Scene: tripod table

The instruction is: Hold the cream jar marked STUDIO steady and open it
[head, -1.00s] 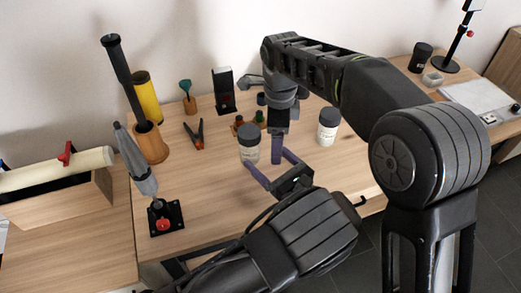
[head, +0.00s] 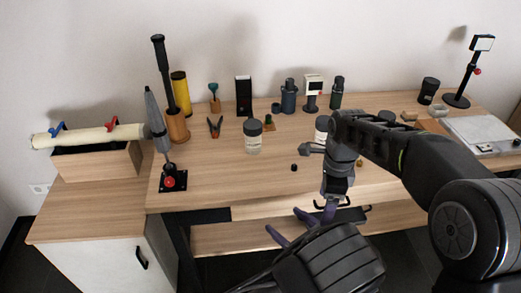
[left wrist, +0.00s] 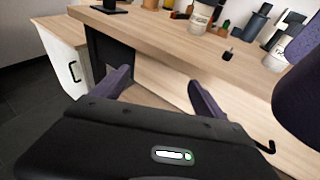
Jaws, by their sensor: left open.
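A jar with a dark lid (head: 253,137) stands upright on the table, left of centre. A second, pale jar (head: 321,129) stands further right, partly hidden by my right arm. I cannot read STUDIO on either. In the left wrist view the left jar (left wrist: 201,17) is at the top, and the pale jar (left wrist: 303,37) at the right edge. My left gripper (head: 290,229) is open and empty, low in front of the table's front edge, apart from both jars. My right gripper (head: 335,187) hangs at the front edge, in front of the pale jar; its jaws are unclear.
A small black knob (head: 294,167) lies on the table between the jars and the front edge. A black-based stand with a grey tool (head: 172,180) is at the left. The table front left of centre is clear.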

